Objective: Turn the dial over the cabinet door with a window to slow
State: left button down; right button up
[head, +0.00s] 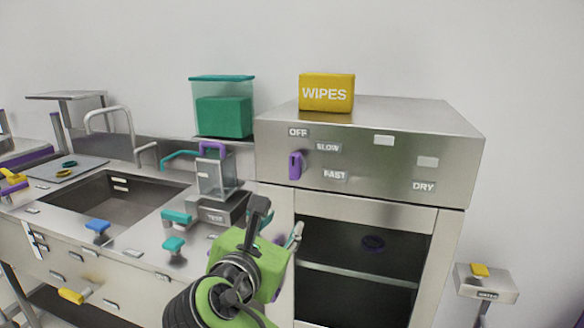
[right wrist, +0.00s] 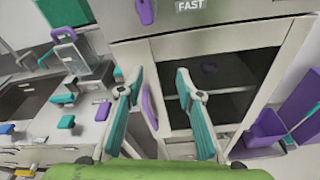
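The purple dial (head: 295,165) sits on the steel cabinet's front panel, its long grip roughly upright, below OFF (head: 298,131). SLOW (head: 328,147) is to its upper right and FAST (head: 335,174) to its lower right. Below the panel is the framed window door (head: 449,240). The dial also shows at the top of the right wrist view (right wrist: 146,11). My right gripper (head: 281,219) is below the dial, in front of the door's left side, apart from the dial. In the right wrist view its teal fingers (right wrist: 158,76) are spread and empty. My left gripper is out of view.
A yellow WIPES box (head: 326,93) stands on the cabinet. A teal-lidded bin (head: 222,105), a scale-like device (head: 215,213) and a sink (head: 120,202) are left. A small DRY label (head: 424,186) is at the panel's right. The space before the dial looks clear.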

aim_at(293, 166)
notch_tip(293, 166, up, 7)
jog(key=a+n+t+h, duration=0.1)
jog(key=a+n+t, duration=0.1)
jog(key=n, duration=0.1)
jog(key=p+x, duration=0.2)
jog(key=x, duration=1.1)
jog(key=shift+s+d, duration=0.1)
jog(key=shift+d, duration=0.05)
grip_shut()
